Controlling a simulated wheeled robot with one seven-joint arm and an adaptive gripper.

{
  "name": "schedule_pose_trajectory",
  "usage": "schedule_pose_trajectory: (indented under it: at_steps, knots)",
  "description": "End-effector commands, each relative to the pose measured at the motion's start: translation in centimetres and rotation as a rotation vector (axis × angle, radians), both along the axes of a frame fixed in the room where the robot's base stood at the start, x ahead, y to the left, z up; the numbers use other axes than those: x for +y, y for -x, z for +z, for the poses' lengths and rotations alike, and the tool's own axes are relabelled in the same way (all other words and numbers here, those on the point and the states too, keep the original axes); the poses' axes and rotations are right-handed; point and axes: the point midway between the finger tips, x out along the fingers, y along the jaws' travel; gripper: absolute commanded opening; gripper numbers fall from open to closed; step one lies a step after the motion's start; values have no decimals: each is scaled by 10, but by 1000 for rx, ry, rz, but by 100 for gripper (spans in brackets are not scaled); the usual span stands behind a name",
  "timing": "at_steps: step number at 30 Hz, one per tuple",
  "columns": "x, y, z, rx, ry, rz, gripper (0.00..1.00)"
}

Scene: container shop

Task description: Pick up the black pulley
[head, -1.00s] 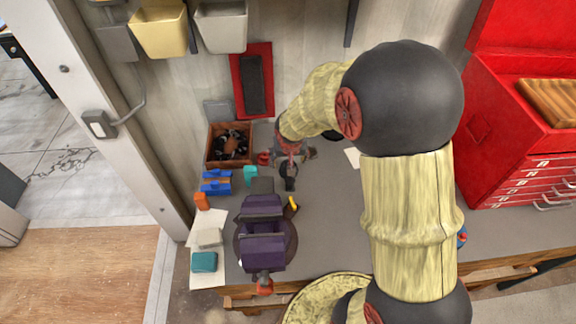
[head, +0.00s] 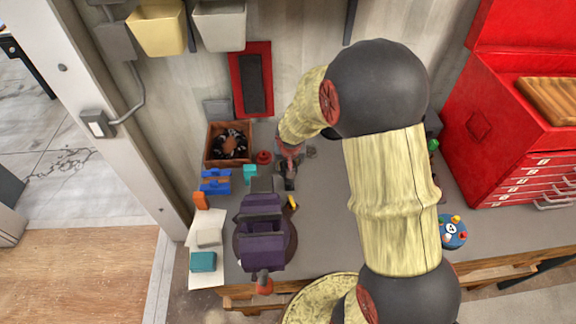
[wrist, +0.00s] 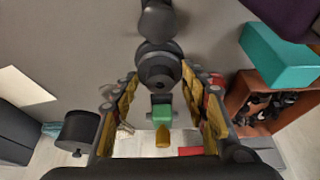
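The black pulley (wrist: 158,66) shows in the wrist view as dark stacked round steps. It is between and just beyond the tips of my gripper (wrist: 160,85), whose two fingers are spread apart, one at each side. I cannot tell whether either finger touches it. In the head view my gripper (head: 289,160) is low over the grey workbench, behind the purple vise (head: 262,228). A dark shape (head: 289,183) shows just in front of it there; the pulley's outline is hard to make out.
A wooden box of dark parts (head: 209,157), a red round part (head: 263,157), blue parts (head: 215,182) and a teal block (head: 250,172) lie left of my gripper. A yellow piece (head: 293,203) lies beside the vise. The red tool chest (head: 500,135) bounds the right.

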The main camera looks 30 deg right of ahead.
Motion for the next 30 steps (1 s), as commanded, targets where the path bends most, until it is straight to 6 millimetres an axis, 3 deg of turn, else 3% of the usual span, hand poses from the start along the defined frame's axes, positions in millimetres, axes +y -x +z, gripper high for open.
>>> schedule_pose_trajectory:
  at_steps: [16,25,30]
  knots:
    - [0,0,0,0,0,0,11]
    - [0,-1,3,-2,1,0,11]
    - [0,-1,15,-4,0,-1,11]
